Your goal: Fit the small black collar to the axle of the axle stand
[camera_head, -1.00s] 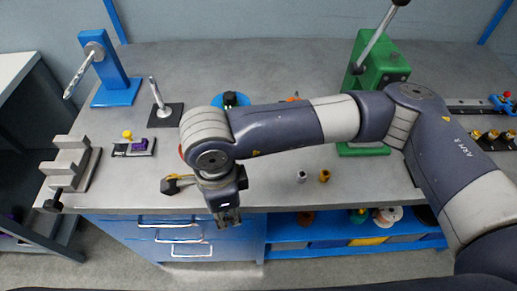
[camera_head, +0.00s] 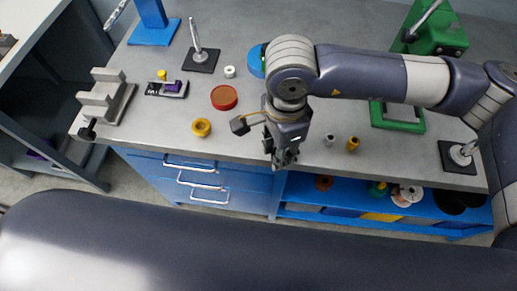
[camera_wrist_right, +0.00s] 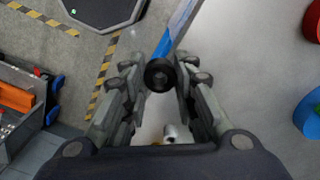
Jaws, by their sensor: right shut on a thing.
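My right gripper (camera_head: 285,158) is over the front edge of the bench. In the right wrist view the right gripper (camera_wrist_right: 160,78) is shut on the small black collar (camera_wrist_right: 159,86), a dark ring with a hole. I cannot make the collar out in the head view. One stand with a black square base (camera_head: 202,66) and an upright metal axle is at the back left. Another black-based stand (camera_head: 457,169) with a short metal axle is at the right front; I cannot tell which is the axle stand. My left gripper is not in view.
A yellow ring (camera_head: 201,128), red round dish (camera_head: 224,97) and white ring (camera_head: 230,72) are left of my right gripper. Small grey (camera_head: 329,140) and yellow (camera_head: 352,144) pieces stand to its right. A green press (camera_head: 437,36) is at the back right.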

